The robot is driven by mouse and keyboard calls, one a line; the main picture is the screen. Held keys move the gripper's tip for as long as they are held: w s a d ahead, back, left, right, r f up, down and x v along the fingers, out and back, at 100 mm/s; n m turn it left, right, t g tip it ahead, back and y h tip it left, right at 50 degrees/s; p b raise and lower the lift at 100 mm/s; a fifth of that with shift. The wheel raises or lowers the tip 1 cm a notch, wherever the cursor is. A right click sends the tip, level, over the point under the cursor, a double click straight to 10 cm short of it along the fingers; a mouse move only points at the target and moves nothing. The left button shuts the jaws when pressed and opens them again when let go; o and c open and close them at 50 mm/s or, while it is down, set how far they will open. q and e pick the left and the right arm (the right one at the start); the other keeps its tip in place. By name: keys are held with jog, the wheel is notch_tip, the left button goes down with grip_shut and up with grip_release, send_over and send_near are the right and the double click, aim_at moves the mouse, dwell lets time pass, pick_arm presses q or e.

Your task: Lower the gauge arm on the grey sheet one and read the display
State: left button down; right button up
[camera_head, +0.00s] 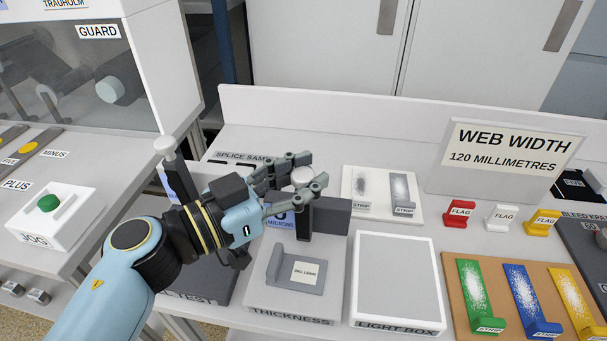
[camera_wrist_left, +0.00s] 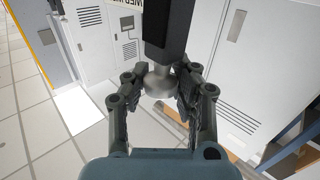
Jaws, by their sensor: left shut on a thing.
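The thickness gauge (camera_head: 253,291) stands at the middle front of the bench. A grey sheet (camera_head: 276,268) with a pale label lies on it. My left gripper (camera_head: 312,171) is shut on the gauge arm's pale round knob (camera_head: 301,176). In the left wrist view the knob (camera_wrist_left: 159,82) sits between the fingers (camera_wrist_left: 158,92), at the end of a dark bar (camera_wrist_left: 168,30). The dark gauge arm (camera_head: 304,220) looks raised below the knob. The blue display (camera_head: 281,222) reads MICRONS; my gripper partly covers its figure. My right gripper is not in view.
A light box (camera_head: 398,280) stands right of the gauge. A second lever with a white knob (camera_head: 165,146) rises to the left, close to my left arm. A white plate with strips (camera_head: 377,215) lies behind. A web width sign (camera_head: 505,160) stands back right.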

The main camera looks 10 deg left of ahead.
pick_arm(q)
jog(key=shift+s, duration=0.1)
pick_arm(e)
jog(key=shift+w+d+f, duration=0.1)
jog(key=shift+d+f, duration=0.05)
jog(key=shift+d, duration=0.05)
pick_arm(q)
jog(key=shift+s+f+b, duration=0.1)
jog(key=shift+s+b, duration=0.05)
jog(key=shift+b, duration=0.2)
jog(key=s+f+m+t+h+b, duration=0.1)
jog(key=s+f+m+h+b, duration=0.1)
jog(key=s, duration=0.5)
jog(key=shift+s+f+m, duration=0.3)
jog(key=shift+f+m, duration=0.25)
jog(key=shift+m, duration=0.15)
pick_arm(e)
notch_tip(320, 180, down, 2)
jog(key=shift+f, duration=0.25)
pick_arm(q)
jog(key=shift+d, duration=0.1)
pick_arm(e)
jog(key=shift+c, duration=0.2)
